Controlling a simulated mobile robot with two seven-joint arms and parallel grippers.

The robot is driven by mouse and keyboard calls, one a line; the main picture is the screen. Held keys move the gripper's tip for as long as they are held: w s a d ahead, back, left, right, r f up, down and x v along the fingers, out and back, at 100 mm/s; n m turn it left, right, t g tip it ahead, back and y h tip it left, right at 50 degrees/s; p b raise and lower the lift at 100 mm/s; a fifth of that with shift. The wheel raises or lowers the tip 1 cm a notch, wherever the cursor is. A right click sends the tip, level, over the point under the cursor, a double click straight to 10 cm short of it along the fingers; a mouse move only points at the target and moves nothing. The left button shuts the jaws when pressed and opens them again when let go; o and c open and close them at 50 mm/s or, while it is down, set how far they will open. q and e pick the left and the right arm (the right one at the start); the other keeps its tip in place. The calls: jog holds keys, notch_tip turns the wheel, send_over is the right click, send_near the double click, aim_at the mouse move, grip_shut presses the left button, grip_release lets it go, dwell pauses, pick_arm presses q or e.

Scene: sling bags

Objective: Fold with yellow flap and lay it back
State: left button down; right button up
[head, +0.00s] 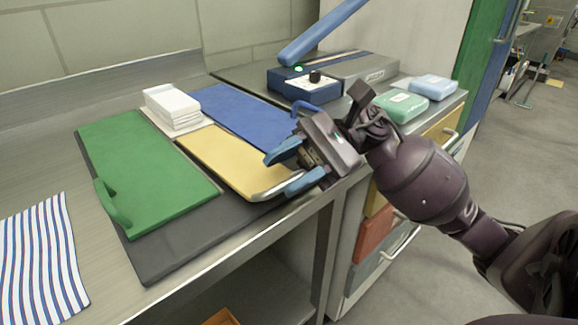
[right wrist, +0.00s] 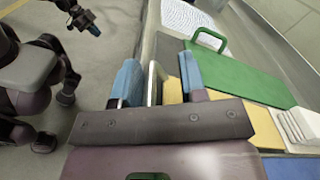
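The yellow flap (head: 230,160) lies flat on a dark grey mat, with a pale rounded handle (head: 278,190) at its right end. My right gripper (head: 293,168) is at that end, its two blue fingers spread. In the right wrist view the handle (right wrist: 156,83) shows between the fingers of the right gripper (right wrist: 160,82), with visible gaps, so no grip shows. A green flap (head: 145,170) with a green handle and a blue flap (head: 238,115) lie flat on either side. My left gripper (right wrist: 88,20) shows small at the upper left of the right wrist view; its opening is unclear.
A striped cloth (head: 40,260) lies at the left. A blue sealer (head: 310,85) and green and blue packs (head: 402,106) stand at the right. The dark grey mat (head: 185,245) reaches near the table's front edge.

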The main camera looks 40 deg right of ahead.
pick_arm(q)
jog(key=shift+s+a+p, duration=0.15)
jog(key=shift+p, duration=0.3)
pick_arm(e)
jog(key=d, duration=1)
jog(key=shift+d, duration=0.4)
pick_arm(q)
jog(key=shift+s, duration=0.15)
pick_arm(e)
jog(key=shift+s, duration=0.1)
